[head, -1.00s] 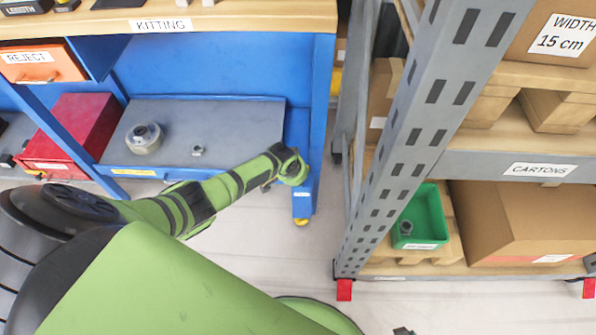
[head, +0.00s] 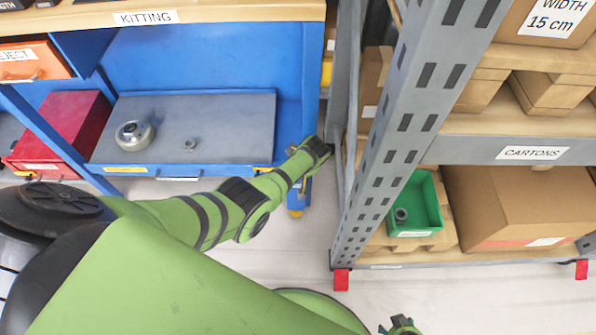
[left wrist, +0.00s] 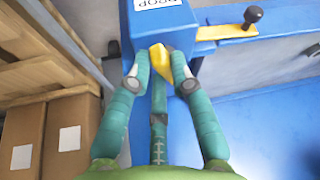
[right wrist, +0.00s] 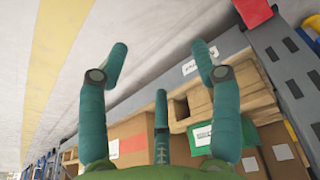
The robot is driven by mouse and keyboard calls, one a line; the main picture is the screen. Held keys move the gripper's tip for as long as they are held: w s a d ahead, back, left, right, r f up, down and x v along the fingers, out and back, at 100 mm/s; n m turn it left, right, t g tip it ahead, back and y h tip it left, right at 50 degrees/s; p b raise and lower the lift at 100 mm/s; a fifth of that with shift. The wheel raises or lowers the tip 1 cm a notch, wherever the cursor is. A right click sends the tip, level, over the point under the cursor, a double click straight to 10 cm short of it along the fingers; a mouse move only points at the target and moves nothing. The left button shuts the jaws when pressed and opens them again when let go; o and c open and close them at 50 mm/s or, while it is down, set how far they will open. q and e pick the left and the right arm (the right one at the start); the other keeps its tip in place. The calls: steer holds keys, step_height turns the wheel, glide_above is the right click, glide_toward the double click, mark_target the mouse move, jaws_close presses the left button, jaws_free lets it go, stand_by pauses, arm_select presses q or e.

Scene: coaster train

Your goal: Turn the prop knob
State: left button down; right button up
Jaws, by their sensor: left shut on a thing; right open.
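The yellow prop knob (left wrist: 159,59) shows in the left wrist view, on the underside or face of a blue housing with a white PROP label (left wrist: 163,4). My left gripper (left wrist: 160,68) is shut on the knob, with fingers on both sides of it. In the head view my left arm reaches to the blue bench leg, and its fingers and the knob are hidden there. My right gripper (right wrist: 160,62) is open and empty in the right wrist view; only a small part of it shows at the head view's bottom edge.
A yellow bar with a black ball handle (left wrist: 253,15) is beside the housing. A grey shelf upright (head: 400,140) stands close right of my left arm. A green bin (head: 428,205) and cartons (head: 510,205) sit on the shelves. The floor between bench and rack is clear.

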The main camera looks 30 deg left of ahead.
arm_select(q)
steer(key=shift+w+d+f+n+b, duration=0.15)
steer(key=shift+w+f+n+b, duration=0.1)
steer(key=shift+n+b, duration=0.2)
steer(key=n+b, duration=0.2)
steer(key=n+g+y+b, duration=0.1)
steer(key=n+b, duration=0.1)
steer(key=shift+w, duration=0.4)
steer(key=n+g+b, duration=0.1)
steer(key=n+b, duration=0.1)
steer(key=shift+w+r+b, duration=0.1)
steer(key=shift+w+b, duration=0.1)
steer(key=shift+b, duration=0.15)
arm_select(e)
step_height(320, 180, up, 15)
steer(key=w, duration=0.3)
arm_select(q)
steer(key=shift+w+r+n+g+b, duration=0.15)
steer(key=shift+n+g+b, duration=0.25)
steer(key=shift+n+b, duration=0.55)
arm_select(e)
steer(key=w+a+r+t+y, duration=0.1)
steer(key=w+a+r+t, duration=0.3)
steer(key=w+r+t, duration=0.2)
steer(key=shift+w+r, duration=0.85)
steer(key=shift+r, duration=0.05)
arm_select(q)
steer(key=c, duration=1.1)
jaws_free()
steer(key=v, duration=1.2)
